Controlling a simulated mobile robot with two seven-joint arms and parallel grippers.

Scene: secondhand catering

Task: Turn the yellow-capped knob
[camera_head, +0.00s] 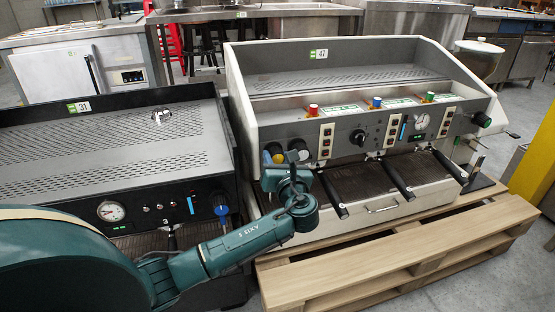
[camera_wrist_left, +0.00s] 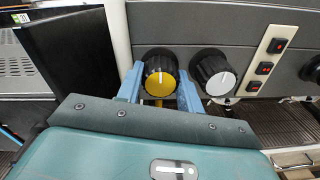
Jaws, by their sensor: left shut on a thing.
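The yellow-capped knob (camera_wrist_left: 160,73) is a black ribbed knob with a yellow face, on the grey front panel of the white espresso machine (camera_head: 239,92). My left gripper (camera_wrist_left: 160,86) has one blue finger on each side of this knob and is shut on it. In the head view the knob's yellow cap (camera_head: 278,158) shows just above my left gripper (camera_head: 283,172), which hides part of it. A similar white-capped knob (camera_wrist_left: 214,72) sits just to the right, apart from the fingers. My right gripper is out of view.
A black espresso machine (camera_head: 110,145) stands close on the left. Portafilter handles (camera_head: 397,180) jut forward to the right of the gripper. Rocker switches (camera_wrist_left: 264,68) sit right of the white-capped knob. A wooden pallet (camera_head: 400,262) lies under the white machine.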

